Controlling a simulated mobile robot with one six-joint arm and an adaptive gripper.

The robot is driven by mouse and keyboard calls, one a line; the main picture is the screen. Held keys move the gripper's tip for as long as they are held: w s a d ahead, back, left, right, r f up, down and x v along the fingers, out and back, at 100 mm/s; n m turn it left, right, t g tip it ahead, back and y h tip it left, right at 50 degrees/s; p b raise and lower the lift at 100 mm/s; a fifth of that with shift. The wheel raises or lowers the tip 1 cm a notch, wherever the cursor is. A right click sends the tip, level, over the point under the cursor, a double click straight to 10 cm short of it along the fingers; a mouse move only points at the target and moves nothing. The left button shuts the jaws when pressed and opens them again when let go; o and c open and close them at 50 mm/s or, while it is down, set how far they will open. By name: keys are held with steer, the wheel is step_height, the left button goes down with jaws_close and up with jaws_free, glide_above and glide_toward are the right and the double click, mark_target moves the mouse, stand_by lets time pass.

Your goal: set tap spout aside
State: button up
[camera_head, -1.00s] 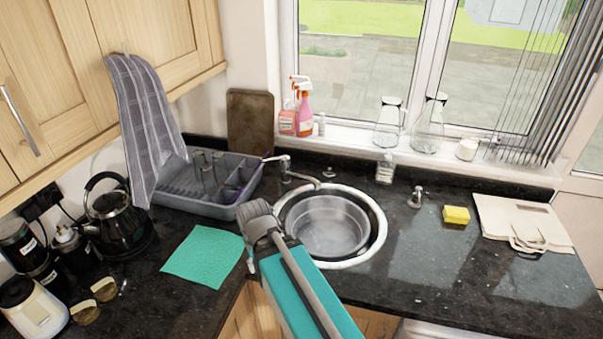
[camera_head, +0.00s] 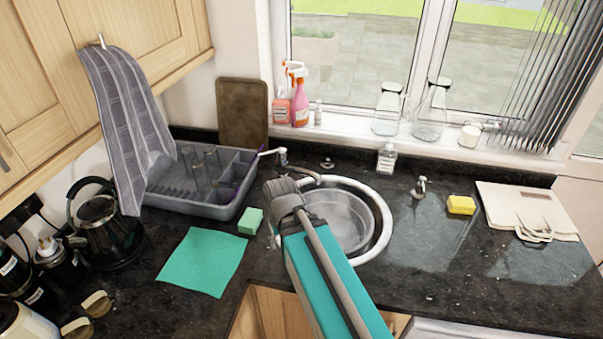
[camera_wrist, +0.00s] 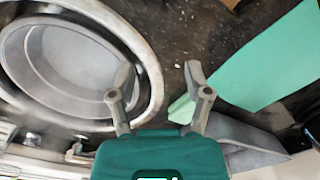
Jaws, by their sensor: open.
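The chrome tap (camera_head: 281,156) stands behind the sink's left rear rim. Its thin spout (camera_head: 308,174) points right and forward, its end over the rear of the round sink (camera_head: 386,215). In the head view my gripper (camera_head: 282,186) is just in front of the tap, above the sink's left rim, and hides part of that area; contact cannot be told. In the wrist view my gripper (camera_wrist: 158,80) has its fingers spread and nothing between the tips, with dark worktop below. The sink (camera_wrist: 155,90) lies on the left there. The spout cannot be made out clearly in the wrist view.
A green sponge (camera_head: 250,221) and a green cloth (camera_head: 203,262) lie left of my gripper. The grey dish rack (camera_head: 205,209) with glasses stands behind them. A soap bottle (camera_head: 386,160), a yellow sponge (camera_head: 461,205) and a chopping board (camera_head: 490,200) are right. Front right worktop is clear.

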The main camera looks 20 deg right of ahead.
steer(key=w+d+r+n+t+p, duration=0.1)
steer(key=w+d+r+p, duration=0.25)
steer(key=w, duration=0.35)
steer(key=w+d+r+n+t+p, duration=0.1)
steer(key=w+d+r+p, duration=0.1)
steer(key=w+d, duration=0.35)
steer(key=n+t+p, duration=0.2)
steer(key=t+p, duration=0.1)
glide_toward(304, 170)
steer(key=shift+s+d+r, duration=0.1)
steer(key=shift+d+r, duration=0.1)
steer(key=shift+r, duration=0.35)
steer(key=shift+s+d+r, duration=0.1)
steer(key=shift+d+r, duration=0.05)
steer(key=shift+r, duration=0.35)
steer(key=shift+f, duration=0.15)
steer(key=b+x, duration=0.8)
steer(key=x, duration=0.1)
steer(key=b+x, duration=0.4)
steer(key=shift+a+f, duration=0.3)
steer(key=shift+f, duration=0.05)
